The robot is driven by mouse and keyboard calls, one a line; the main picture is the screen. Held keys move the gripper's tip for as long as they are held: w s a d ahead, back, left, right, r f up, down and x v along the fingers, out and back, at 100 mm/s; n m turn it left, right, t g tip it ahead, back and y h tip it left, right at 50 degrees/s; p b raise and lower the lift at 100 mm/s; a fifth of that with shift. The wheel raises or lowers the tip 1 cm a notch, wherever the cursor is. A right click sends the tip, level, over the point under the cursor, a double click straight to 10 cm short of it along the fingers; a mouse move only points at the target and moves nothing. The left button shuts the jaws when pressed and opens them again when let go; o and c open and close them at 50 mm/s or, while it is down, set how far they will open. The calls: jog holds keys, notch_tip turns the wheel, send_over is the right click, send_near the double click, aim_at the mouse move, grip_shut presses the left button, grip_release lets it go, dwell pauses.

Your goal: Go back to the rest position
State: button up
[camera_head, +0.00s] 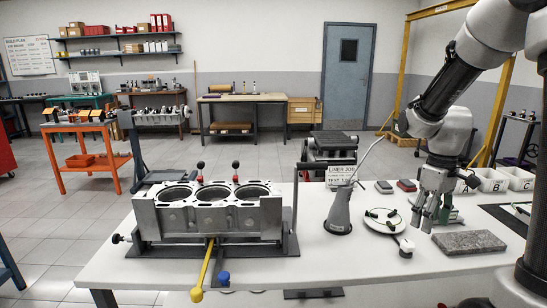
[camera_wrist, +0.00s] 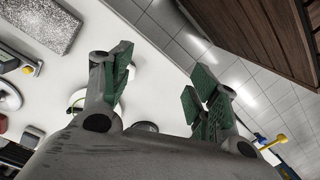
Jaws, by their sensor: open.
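My gripper (camera_head: 430,222) hangs from my arm at the right of the head view, pointing down over the white worktable (camera_head: 340,262). Its fingers are apart, with nothing between them. In the wrist view the two green-padded fingers of my gripper (camera_wrist: 160,82) are spread, with table and floor behind them. In the head view it appears between the white round dish (camera_head: 379,224) and the grey speckled slab (camera_head: 468,243). How high its tips are above the table is hard to tell.
An engine block (camera_head: 208,218) on a fixture fills the table's left, with a yellow-ended handle (camera_head: 200,282) in front. A grey spouted can (camera_head: 338,214) stands mid-table. Bins (camera_head: 493,181) line the back right. A brown slatted surface (camera_wrist: 265,30) shows in the wrist view.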

jog(key=s+a+r+m+t, duration=0.2)
jog(key=s+r, duration=0.4)
jog(key=s, duration=0.2)
jog(key=s+a+r+m+t, duration=0.2)
jog(key=s+r+m+t, duration=0.1)
jog(key=s+r, duration=0.3)
jog(key=shift+s+r, duration=0.3)
jog(key=shift+s, duration=0.85)
